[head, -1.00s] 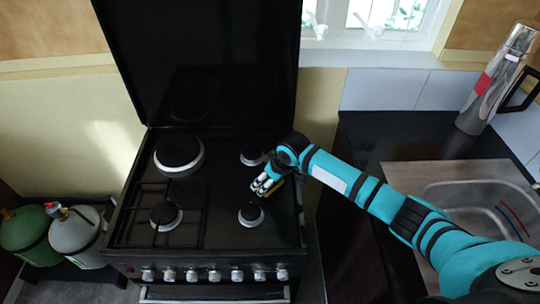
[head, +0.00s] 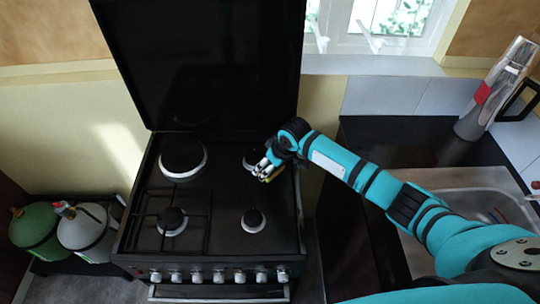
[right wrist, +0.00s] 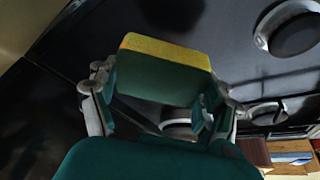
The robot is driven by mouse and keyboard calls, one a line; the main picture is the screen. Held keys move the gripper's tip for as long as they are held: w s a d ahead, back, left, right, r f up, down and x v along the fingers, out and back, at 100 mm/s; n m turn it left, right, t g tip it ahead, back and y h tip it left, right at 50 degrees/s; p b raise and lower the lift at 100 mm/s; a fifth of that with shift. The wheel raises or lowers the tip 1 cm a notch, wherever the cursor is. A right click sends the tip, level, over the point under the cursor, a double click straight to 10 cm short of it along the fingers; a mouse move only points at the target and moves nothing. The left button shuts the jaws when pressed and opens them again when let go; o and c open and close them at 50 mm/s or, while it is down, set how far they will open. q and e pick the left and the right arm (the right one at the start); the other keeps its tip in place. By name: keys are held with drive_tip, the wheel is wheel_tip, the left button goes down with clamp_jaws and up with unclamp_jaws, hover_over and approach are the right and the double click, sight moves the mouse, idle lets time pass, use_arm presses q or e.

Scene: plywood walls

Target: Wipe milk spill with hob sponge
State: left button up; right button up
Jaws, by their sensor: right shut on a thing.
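The hob sponge (right wrist: 165,65) is a block with a yellow face and a green body. In the right wrist view it sits between the fingers of my right gripper (right wrist: 160,108), which is shut on it. In the head view my right gripper (head: 265,170) is over the right side of the black hob, beside the back right burner. A bit of the yellow sponge (head: 272,177) shows under the fingers there. I cannot tell whether the sponge touches the hob. I see no milk spill in either view. My left gripper is not in view.
The hob (head: 218,180) has several burners and a pan grate at front left. Its black lid (head: 205,65) stands up behind. A sink (head: 470,200) and a steel flask (head: 495,90) are on the right. Gas cylinders (head: 88,230) stand at left.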

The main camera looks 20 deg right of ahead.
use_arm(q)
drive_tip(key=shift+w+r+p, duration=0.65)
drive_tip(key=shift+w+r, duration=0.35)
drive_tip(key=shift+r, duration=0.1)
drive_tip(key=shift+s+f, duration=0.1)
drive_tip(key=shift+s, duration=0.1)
